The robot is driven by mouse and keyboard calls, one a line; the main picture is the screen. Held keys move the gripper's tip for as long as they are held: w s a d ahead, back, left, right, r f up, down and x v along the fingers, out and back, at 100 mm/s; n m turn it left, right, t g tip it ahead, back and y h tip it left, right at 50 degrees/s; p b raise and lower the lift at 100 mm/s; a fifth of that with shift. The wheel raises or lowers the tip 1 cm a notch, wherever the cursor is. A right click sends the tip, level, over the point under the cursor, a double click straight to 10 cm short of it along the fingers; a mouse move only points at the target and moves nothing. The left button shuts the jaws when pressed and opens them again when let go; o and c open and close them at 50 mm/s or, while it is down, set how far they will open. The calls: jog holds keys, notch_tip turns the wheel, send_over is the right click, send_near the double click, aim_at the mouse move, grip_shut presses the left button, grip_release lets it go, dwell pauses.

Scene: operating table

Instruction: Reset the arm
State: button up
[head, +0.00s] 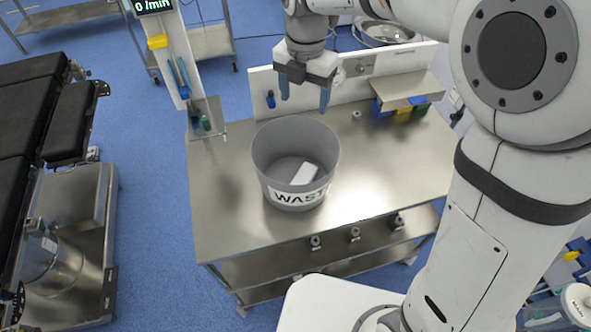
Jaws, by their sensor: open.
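My gripper (304,103) is open and empty, pointing down above the back of a grey waste bin (297,192). Its two blue fingertips are spread apart, and it looks clear of the bin's rim. The bin stands upright on a metal table and has a label with "WAST" readable. A white box-like item (303,174) lies inside the bin. The arm's large white links fill the right side of the picture.
The metal table (230,222) has clear room left and right of the bin. A back panel (350,86) and a small shelf (410,90) with colored items stand behind. A black operating table (28,115) is at left. A post with a display (165,45) rises at back left.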

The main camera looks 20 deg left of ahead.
jog(key=shift+d, duration=0.1)
jog(key=s+d+r+m+t, duration=0.1)
jog(key=s+d+r+m, duration=0.1)
jog(key=d+m, duration=0.6)
jog(key=s+d+r+m+t, duration=0.1)
jog(key=s+d+m, duration=0.2)
jog(key=d+m, duration=0.6)
jog(key=s+d+f+m+t, duration=0.1)
jog(key=s+d+f+m, duration=0.1)
jog(key=s+d+m, duration=0.7)
jog(key=shift+s+d+f+m, duration=0.25)
jog(key=shift+d+m, duration=0.35)
jog(key=shift+m, duration=3.1)
jog(key=shift+w, duration=0.1)
